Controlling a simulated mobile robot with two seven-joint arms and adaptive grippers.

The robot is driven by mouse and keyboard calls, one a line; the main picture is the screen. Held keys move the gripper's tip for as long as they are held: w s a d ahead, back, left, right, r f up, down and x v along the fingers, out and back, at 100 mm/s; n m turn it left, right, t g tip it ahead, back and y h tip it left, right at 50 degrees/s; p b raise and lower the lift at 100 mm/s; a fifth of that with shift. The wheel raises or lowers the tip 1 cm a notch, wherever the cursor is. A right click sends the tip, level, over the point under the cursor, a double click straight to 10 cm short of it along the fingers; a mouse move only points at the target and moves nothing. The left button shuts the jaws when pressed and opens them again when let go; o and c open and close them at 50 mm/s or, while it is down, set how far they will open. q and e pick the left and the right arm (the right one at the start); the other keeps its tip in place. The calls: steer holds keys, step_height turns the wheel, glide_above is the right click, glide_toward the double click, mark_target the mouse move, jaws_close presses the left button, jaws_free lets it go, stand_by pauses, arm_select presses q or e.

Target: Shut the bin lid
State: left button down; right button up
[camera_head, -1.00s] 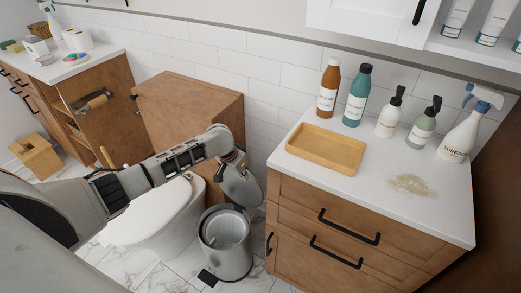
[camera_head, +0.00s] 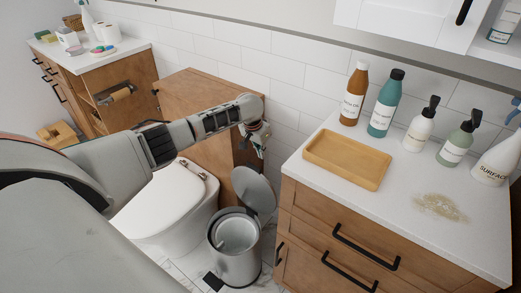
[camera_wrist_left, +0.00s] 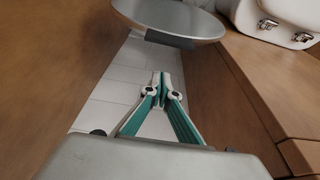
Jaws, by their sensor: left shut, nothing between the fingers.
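The grey metal bin (camera_head: 235,255) stands on the floor between the toilet and the right-hand counter. Its round lid (camera_head: 253,189) is open, standing up at the back of the rim, and the pale inside of the bin shows. My left gripper (camera_head: 259,143) is above and behind the raised lid, near the tiled wall. In the left wrist view its green-lined fingers (camera_wrist_left: 161,82) are together and empty. The lid (camera_wrist_left: 170,20) shows there as a grey disc beyond the fingertips, apart from them. My right gripper is not in view.
A white toilet (camera_head: 165,205) is left of the bin, with a wooden cabinet (camera_head: 200,100) behind it. The wooden counter (camera_head: 340,235) is close on the right, carrying a tray (camera_head: 348,160) and several bottles. The gap around the gripper is narrow.

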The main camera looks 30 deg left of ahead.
arm_select(q)
steer(key=s, duration=0.1)
steer(key=s+f+p, duration=0.1)
steer(key=s, duration=0.1)
steer(key=shift+s+a, duration=0.15)
steer(key=shift+s+f, duration=0.1)
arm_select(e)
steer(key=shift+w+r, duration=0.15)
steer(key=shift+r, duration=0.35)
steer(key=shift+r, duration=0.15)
